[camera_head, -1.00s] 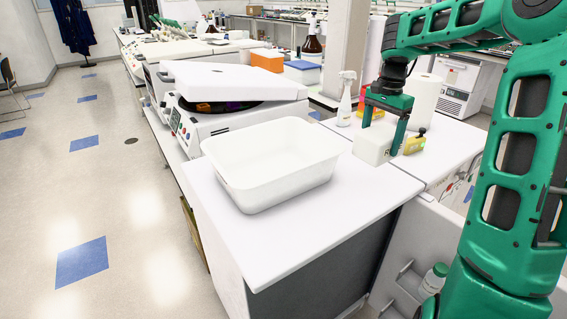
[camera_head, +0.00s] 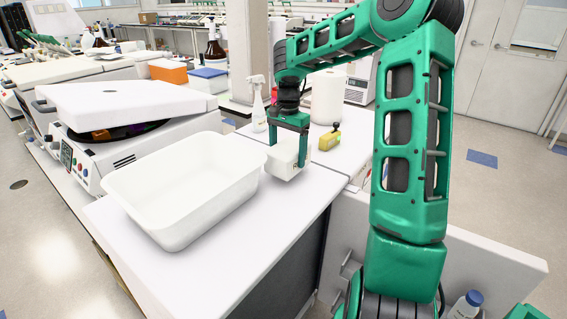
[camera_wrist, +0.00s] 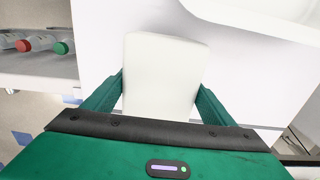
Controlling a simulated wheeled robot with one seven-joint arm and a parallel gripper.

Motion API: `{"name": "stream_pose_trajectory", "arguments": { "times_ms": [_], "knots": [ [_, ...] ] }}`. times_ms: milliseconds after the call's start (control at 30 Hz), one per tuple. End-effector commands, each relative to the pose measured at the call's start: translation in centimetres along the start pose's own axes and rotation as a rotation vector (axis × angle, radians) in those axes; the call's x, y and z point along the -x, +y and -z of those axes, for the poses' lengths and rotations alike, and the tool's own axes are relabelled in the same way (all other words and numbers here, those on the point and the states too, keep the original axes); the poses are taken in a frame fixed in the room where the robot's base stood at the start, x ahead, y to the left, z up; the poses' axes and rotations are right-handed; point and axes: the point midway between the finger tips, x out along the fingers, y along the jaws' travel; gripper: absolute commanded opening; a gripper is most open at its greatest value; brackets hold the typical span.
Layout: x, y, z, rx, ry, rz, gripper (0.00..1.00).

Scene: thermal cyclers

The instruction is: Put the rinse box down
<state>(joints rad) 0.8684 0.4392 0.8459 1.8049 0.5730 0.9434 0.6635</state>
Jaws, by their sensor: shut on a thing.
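The rinse box, a small plain white box (camera_head: 284,163), is clamped between the two green fingers of my gripper (camera_head: 289,150). In the wrist view the box (camera_wrist: 163,72) sits between the fingers (camera_wrist: 161,92), one on each side. In the head view the box is at the right side of the white bench top (camera_head: 262,222), just right of a large white tub. I cannot tell whether its underside touches the bench or hangs a little above it.
The open white tub (camera_head: 182,200) stands close on the left. A yellow item (camera_head: 330,138) lies behind to the right, with a spray bottle (camera_head: 258,108) and white roll (camera_head: 327,97) beyond. A white thermal cycler (camera_head: 130,100) is further left. The bench's front is clear.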

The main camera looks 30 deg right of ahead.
Motion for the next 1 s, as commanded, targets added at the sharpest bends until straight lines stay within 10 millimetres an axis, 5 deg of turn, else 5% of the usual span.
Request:
{"name": "stream_pose_trajectory", "arguments": {
  "times_ms": [200, 500, 533, 600, 1000],
  "knots": [
    [-2.7, 0.1, 0.0, 0.0, -0.002, -0.001, 0.51],
    [-2.9, 0.0, 0.0, 0.0, 0.0, 0.0, 0.51],
    [-3.0, 0.1, 0.0, 0.0, 0.0, 0.0, 0.8],
    [-2.9, 0.1, 0.0, 0.0, 0.0, 0.0, 0.97],
    [-2.3, 0.0, 0.1, -0.001, 0.001, 0.0, 0.97]
  ]
}}
